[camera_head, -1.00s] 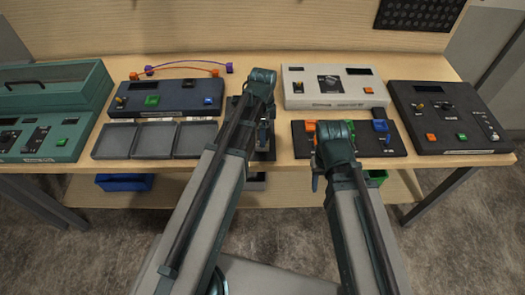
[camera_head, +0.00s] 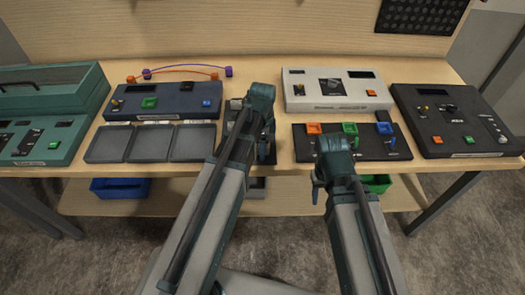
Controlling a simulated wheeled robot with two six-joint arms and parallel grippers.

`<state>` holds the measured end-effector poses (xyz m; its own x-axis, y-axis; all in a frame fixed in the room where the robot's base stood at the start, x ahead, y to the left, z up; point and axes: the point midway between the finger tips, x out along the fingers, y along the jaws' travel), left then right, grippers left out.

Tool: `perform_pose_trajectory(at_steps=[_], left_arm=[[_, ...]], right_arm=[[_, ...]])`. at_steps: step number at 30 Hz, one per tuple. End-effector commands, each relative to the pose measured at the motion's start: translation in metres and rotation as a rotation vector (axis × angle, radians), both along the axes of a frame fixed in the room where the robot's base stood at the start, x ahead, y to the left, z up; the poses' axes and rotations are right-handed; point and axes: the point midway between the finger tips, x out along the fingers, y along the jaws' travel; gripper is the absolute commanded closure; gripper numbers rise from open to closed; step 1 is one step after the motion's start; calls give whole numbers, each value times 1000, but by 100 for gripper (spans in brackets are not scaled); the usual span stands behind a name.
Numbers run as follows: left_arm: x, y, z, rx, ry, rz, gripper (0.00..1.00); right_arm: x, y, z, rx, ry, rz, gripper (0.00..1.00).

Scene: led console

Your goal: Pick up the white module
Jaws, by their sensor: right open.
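I cannot make out a separate small white module. My right gripper (camera_head: 318,190) is open at the table's front edge, before a black board (camera_head: 374,147) with orange (camera_head: 314,128), green (camera_head: 349,128) and blue (camera_head: 384,128) blocks. Nothing shows in its jaws.
Dark grey trays (camera_head: 149,144) lie left of my left arm, before a dark blue console (camera_head: 178,100). A teal case (camera_head: 52,92) stands far left, a black console (camera_head: 455,118) far right. Orange and purple cables lie behind. Blue (camera_head: 121,189) and green bins (camera_head: 377,183) sit below.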

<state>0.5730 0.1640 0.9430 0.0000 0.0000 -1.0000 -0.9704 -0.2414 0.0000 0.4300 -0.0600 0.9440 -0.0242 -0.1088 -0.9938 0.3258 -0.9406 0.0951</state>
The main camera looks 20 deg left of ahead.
Motion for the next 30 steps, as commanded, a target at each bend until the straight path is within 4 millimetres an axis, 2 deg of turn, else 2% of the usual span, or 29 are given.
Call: perform_pose_trajectory(at_steps=[1,2,12,23,30], left_arm=[[0,0,0,0,0,0,33],[0,0,0,0,0,0,38],[0,0,0,0,0,0,100],[0,0,3,0,0,0,100],[0,0,22,0,0,0,100]], right_arm=[[0,0,0,0,0,0,50],[0,0,0,0,0,0,50],[0,0,0,0,0,0,50],[0,0,3,0,0,0,50],[0,0,22,0,0,0,50]])
